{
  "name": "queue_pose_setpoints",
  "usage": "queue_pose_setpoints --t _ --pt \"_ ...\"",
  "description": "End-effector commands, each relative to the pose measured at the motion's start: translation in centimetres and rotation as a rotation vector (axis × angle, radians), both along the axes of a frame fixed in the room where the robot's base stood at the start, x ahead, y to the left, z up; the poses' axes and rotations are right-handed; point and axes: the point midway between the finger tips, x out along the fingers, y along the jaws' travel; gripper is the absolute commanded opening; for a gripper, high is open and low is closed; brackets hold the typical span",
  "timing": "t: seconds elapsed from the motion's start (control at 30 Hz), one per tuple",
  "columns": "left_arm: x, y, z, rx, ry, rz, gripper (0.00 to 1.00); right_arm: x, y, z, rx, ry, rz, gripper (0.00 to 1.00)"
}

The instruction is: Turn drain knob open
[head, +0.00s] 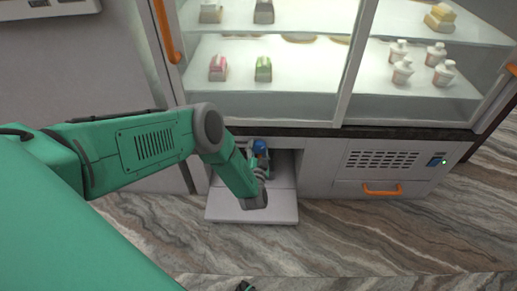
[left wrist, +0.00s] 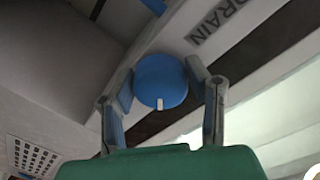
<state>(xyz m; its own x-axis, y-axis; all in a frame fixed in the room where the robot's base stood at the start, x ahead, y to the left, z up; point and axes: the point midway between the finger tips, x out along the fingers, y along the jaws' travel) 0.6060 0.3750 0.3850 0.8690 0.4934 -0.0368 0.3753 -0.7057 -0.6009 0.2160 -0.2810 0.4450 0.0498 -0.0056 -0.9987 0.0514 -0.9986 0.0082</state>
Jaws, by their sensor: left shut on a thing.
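The blue drain knob (head: 260,146) is in the low opening under the display case, at the top of the recess. In the left wrist view the round knob (left wrist: 160,82) sits between my two fingers, with a small white mark on its lower rim. My left gripper (head: 262,165) reaches into the opening and is shut on the knob; it also shows in the left wrist view (left wrist: 160,90). A dark DRAIN label (left wrist: 213,24) is on the panel beside the knob. The knob's stem is hidden behind it. My right gripper is not seen.
A pale flap (head: 240,212) lies lowered in front of the opening, under my left forearm. To the right is a vented panel (head: 380,160) with an orange drawer handle (head: 382,190). Glass shelves with sweets and white bottles (head: 402,72) are above. The marbled floor (head: 380,235) is clear.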

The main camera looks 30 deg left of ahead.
Motion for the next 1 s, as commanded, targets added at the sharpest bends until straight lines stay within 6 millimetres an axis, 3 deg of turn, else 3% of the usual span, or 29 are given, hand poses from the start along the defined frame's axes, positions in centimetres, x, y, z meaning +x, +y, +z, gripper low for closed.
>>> queue_pose_setpoints --t 0.6,1.0 --pt "-0.3 -0.2 -0.3 0.462 0.294 -0.005 0.15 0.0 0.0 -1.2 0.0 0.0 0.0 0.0" --pt "-0.3 -0.3 -0.3 0.609 0.387 -0.007 0.15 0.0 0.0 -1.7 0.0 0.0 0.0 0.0"
